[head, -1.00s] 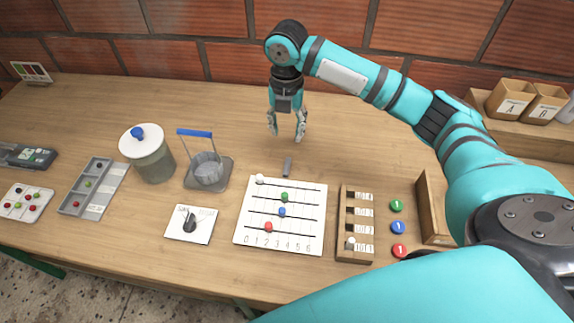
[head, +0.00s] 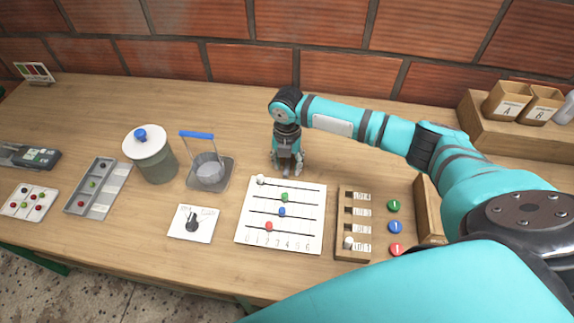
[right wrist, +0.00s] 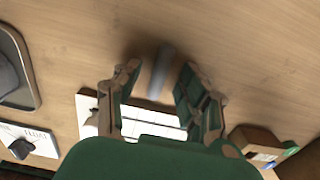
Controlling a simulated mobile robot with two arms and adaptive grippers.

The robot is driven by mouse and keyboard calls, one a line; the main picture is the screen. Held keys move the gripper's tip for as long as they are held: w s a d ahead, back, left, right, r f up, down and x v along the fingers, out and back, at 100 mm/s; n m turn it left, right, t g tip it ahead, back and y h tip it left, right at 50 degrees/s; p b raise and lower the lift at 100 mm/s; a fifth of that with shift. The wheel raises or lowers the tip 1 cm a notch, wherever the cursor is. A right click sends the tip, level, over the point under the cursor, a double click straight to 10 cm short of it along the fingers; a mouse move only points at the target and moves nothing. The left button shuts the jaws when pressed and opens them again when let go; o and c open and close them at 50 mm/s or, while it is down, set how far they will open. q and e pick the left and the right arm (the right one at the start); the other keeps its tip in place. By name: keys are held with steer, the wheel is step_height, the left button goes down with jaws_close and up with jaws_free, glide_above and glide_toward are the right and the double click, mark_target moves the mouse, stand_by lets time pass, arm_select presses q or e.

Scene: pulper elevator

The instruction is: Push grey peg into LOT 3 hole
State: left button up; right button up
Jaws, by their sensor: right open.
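The grey peg (right wrist: 161,72) lies on the bare table behind the white slider board. In the right wrist view it sits between the open fingers of my right gripper (right wrist: 158,88), not visibly touching either one. In the head view my right gripper (head: 287,169) points down over the peg's spot and mostly hides it. The wooden LOT rack (head: 353,254) stands to the right of the slider board, with a column of dark slots and small labels hard to read. A white peg (head: 348,242) stands in its nearest slot. My left gripper is not in view.
The slider board (head: 300,225) with coloured beads lies just in front of the gripper. A metal basket with a blue handle (head: 208,172) stands to the left. Coloured round buttons (head: 396,227) and a wooden box (head: 428,215) are right of the rack. The table behind is clear.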

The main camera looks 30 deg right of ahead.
mark_target(287, 166)
jaws_close()
stand_by(0.3)
step_height(287, 166, up, 10)
steer(key=b, duration=0.1)
steer(key=s+a+r+m, duration=0.3)
steer(key=s+m, duration=0.4)
steer(key=m, duration=0.7)
steer(key=s+a+r+m, duration=0.3)
steer(key=s+m, duration=0.4)
steer(key=m, duration=0.7)
steer(key=shift+s+a+r+m, duration=0.25)
steer(key=shift+s+r+m, duration=0.05)
steer(key=shift+r, duration=0.1)
steer(key=shift+a, duration=0.1)
